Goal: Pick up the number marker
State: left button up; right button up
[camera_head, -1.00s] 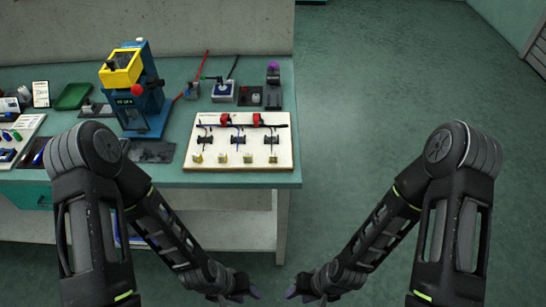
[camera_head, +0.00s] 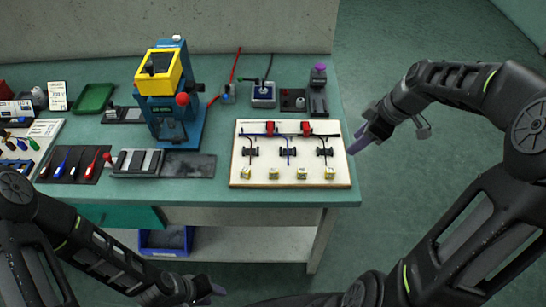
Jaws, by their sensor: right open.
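Several small yellowish blocks, which look like number markers, stand in a row along the front edge of a white board (camera_head: 240,150) on the bench. One of these markers (camera_head: 329,173) is at the right end of the row; any digits are too small to read. My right gripper (camera_head: 366,138) is open and empty, just off the right edge of the board, above the floor beside the bench. My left gripper (camera_head: 214,293) is low in front of the bench, well away from the markers; its jaws are too small to judge.
The board also carries red valves (camera_head: 306,128) and dark pipe fittings. A blue and yellow machine (camera_head: 172,95) stands to the left. Floor right of the bench is clear.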

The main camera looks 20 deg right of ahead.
aim_at(331, 170)
jog(key=shift+s+a+f+n+g+y, duration=0.3)
jog(key=shift+s+a+n+g, duration=0.1)
jog(key=shift+a+n, duration=0.45)
jog(key=shift+s+a+f+n+g+y, duration=0.15)
jog(key=shift+s+a+f+n+g, duration=0.2)
jog(key=shift+a+n, duration=0.55)
jog(key=shift+s+a+f+n+g+y, duration=0.25)
jog(key=shift+s+a+n, duration=0.25)
jog(key=shift+n, duration=0.65)
pick_arm(q)
jog(key=shift+w+a+r, duration=0.2)
jog(key=shift+a, duration=0.15)
pick_arm(e)
jog(key=shift+w+a+f+p, duration=0.1)
jog(key=shift+a+f+p, duration=0.2)
jog(key=shift+f+p, duration=0.15)
jog(key=x, duration=0.4)
jog(key=shift+f+p, duration=0.1)
jog(key=shift+p, duration=0.3)
pick_arm(q)
jog(key=shift+s+r, duration=0.1)
jog(key=shift+r, duration=0.5)
